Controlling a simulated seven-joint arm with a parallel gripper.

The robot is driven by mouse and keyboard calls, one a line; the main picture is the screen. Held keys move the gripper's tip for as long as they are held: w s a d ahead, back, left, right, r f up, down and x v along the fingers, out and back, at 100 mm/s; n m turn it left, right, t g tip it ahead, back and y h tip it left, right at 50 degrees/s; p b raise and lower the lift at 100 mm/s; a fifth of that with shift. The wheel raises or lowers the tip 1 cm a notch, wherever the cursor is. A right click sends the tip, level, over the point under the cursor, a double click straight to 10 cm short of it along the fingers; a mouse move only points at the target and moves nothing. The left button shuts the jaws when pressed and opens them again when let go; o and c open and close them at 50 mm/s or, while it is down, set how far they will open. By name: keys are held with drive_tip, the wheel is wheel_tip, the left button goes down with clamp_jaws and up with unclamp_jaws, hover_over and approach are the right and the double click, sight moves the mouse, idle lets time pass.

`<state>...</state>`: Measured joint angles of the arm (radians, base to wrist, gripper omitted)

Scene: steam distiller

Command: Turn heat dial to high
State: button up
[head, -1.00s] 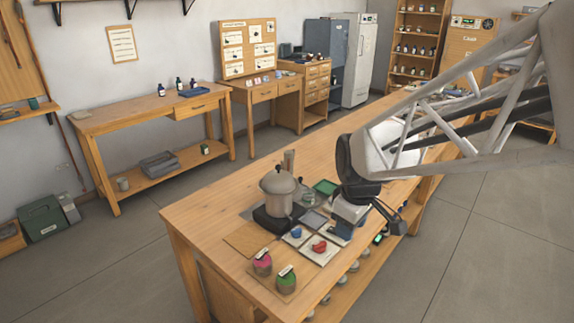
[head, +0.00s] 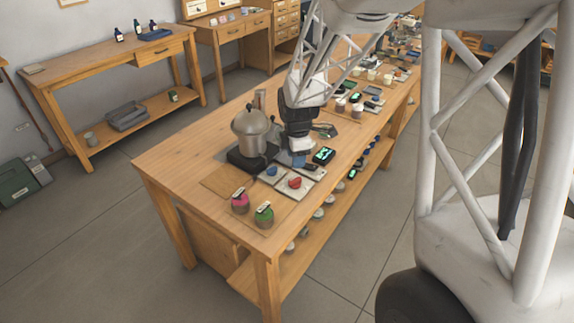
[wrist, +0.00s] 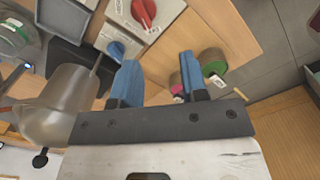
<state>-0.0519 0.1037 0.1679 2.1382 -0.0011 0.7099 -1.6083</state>
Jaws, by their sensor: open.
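A red dial (head: 294,182) and a blue dial (head: 271,171) sit on pale square plates on the wooden workbench, in front of the metal pot. I cannot tell from a label which is the heat dial. In the wrist view the red dial (wrist: 146,12) is at the top and the blue dial (wrist: 115,50) lies lower left of it. My gripper (wrist: 158,72) has its two blue fingers apart with nothing between them. It hangs over the bench beside the pot, just behind the dials. In the head view its fingertips are partly hidden.
The metal pot (head: 250,128) stands on a black base (head: 247,160) close to my gripper's left. A pink jar (head: 240,203) and a green jar (head: 264,214) stand on a wooden board at the near end. Lit devices (head: 323,155) and small containers fill the bench to the right.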

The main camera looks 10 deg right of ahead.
sight(292, 180)
drive_tip(key=shift+w+a+f+n, duration=0.15)
drive_tip(key=shift+w+f+n, duration=0.35)
drive_tip(key=shift+w+f, duration=0.35)
drive_tip(key=shift+w+a+f+n, duration=0.1)
drive_tip(key=shift+w+f+n, duration=0.4)
drive_tip(key=shift+f, duration=0.5)
drive_tip(key=shift+f, duration=0.1)
drive_tip(key=shift+f, duration=3.8)
clamp_jaws()
